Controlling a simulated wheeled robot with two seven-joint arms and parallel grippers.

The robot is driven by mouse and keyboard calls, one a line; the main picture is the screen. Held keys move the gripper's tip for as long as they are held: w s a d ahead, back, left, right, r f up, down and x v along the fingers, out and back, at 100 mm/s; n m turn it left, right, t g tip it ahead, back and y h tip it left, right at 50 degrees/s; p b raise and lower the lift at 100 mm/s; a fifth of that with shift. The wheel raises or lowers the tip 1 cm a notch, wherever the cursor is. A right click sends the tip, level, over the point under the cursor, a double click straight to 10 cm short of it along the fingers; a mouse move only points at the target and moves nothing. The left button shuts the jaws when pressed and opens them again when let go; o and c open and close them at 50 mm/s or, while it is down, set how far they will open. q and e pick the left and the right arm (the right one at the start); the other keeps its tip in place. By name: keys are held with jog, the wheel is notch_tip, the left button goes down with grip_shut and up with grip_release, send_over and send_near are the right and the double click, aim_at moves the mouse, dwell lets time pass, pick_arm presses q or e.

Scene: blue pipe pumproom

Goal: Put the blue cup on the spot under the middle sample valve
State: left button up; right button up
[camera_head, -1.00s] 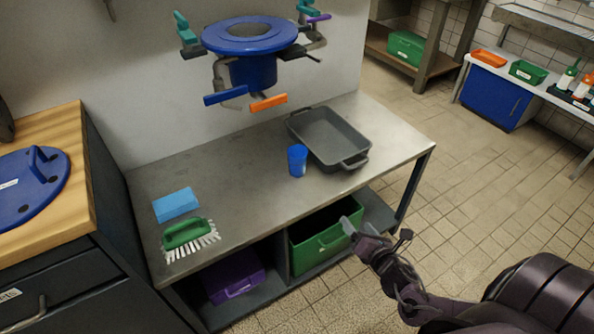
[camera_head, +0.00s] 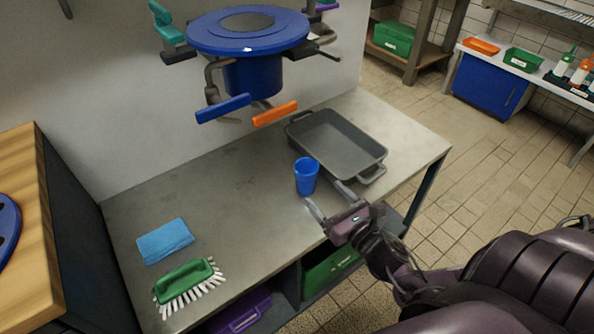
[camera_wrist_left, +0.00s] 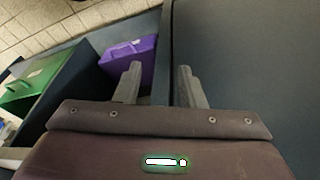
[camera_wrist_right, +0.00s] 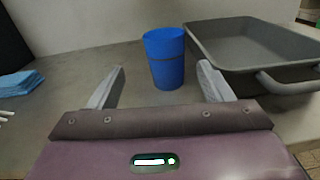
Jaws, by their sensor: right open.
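The blue cup (camera_head: 306,176) stands upright on the metal bench, close to the left side of the grey tray. My right gripper (camera_head: 330,200) is open at the bench's front edge, its fingers pointing at the cup. In the right wrist view the cup (camera_wrist_right: 165,58) stands ahead of the open fingers, apart from them. The round blue valve unit (camera_head: 250,60) hangs on the wall with coloured valve handles, among them a blue handle (camera_head: 223,108) and an orange handle (camera_head: 275,113). My left gripper (camera_wrist_left: 158,85) is open and empty, facing the bench's lower shelf. I cannot make out a marked spot.
The grey tray (camera_head: 352,141) sits right of the cup and close to the right gripper. A blue cloth (camera_head: 165,241) and a green brush (camera_head: 184,280) lie at the left of the bench. The bench between the cloth and the cup is clear. A purple bin (camera_wrist_left: 131,58) sits below.

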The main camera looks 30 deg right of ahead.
jog(key=b, duration=0.2)
send_near(300, 166)
jog(key=w, duration=0.3)
jog(key=shift+a, duration=0.25)
jog(key=w, duration=0.2)
jog(key=w+b, duration=0.1)
jog(key=w, duration=0.2)
jog(key=shift+w+d+f, duration=0.2)
jog(key=shift+w, duration=0.4)
pick_arm(q)
jog(key=d, duration=0.1)
jog(key=d+t+h, duration=0.1)
jog(key=w+d+t, duration=0.1)
jog(key=d, duration=0.1)
jog(key=shift+w+f+m+h, duration=0.1)
jog(key=shift+f+m+h, duration=0.2)
jog(key=shift+f+m, duration=0.1)
pick_arm(e)
jog(key=shift+r, duration=0.1)
pick_arm(q)
jog(key=shift+r, duration=0.1)
pick_arm(e)
jog(key=c, duration=1.1)
